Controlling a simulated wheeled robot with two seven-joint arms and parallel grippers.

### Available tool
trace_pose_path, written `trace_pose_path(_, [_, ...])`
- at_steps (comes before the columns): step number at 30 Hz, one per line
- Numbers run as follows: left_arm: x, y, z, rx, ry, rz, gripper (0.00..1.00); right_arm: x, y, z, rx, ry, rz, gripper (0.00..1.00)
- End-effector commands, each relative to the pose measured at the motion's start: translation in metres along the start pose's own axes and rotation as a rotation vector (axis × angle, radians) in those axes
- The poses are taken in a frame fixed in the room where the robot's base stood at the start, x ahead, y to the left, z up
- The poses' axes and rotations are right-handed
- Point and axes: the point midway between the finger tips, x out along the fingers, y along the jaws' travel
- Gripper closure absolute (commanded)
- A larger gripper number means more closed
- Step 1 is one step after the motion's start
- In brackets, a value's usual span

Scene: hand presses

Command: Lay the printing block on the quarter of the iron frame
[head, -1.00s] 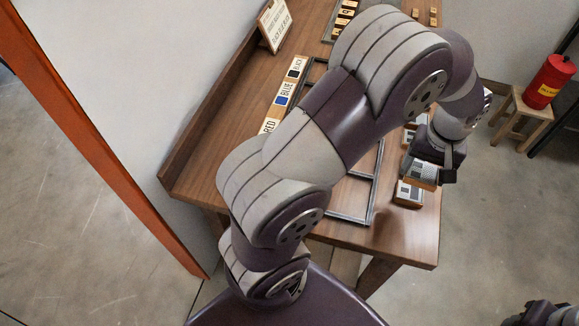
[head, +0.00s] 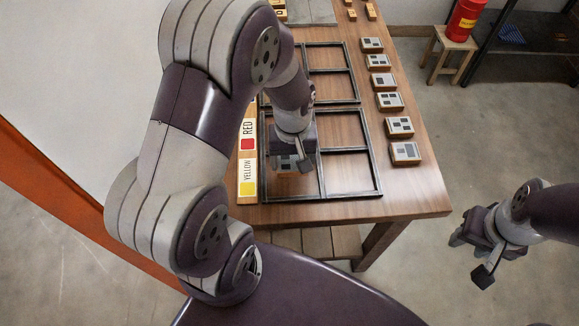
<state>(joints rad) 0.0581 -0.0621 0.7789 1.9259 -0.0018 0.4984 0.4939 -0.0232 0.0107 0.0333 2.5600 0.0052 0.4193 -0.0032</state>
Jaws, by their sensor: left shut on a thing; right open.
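My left gripper (head: 296,158) is shut on a printing block (head: 287,164), a small wooden block with a grey patterned top, partly hidden by the gripper. It is over the near-left quarter of the near iron frame (head: 351,149); I cannot tell how high above the table. The dark frame lies flat on the wooden table, split by bars into quarters. Its left part is partly hidden by my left arm; the right quarters are empty. My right gripper (head: 474,258) is open and empty, off the table's right side.
Several printing blocks (head: 405,152) stand in a column along the table's right edge. A second frame (head: 350,70) lies beyond the near one. Colour labels, red (head: 247,135) and yellow (head: 246,180), lie at left. A stool (head: 450,50) holds a red canister (head: 465,18).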

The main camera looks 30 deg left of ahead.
Motion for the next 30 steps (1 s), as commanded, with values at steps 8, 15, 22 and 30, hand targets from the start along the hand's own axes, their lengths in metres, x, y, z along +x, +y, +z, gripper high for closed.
trace_pose_path(8, [0.041,-0.003,0.001,0.0,-0.002,-0.001,0.59,0.004,0.0,0.001,0.0,0.0,0.0,0.57])
trace_pose_path(15, [0.042,-0.003,0.001,0.0,0.0,0.0,0.59,0.004,0.0,0.001,0.0,0.0,0.0,0.57])
trace_pose_path(22, [0.045,-0.003,0.0,0.0,0.0,0.0,0.01,0.005,0.0,0.001,0.0,0.0,0.0,0.57])
trace_pose_path(30, [0.042,-0.003,0.0,0.0,0.0,0.0,0.01,0.004,0.0,0.001,0.0,0.0,0.0,0.57])
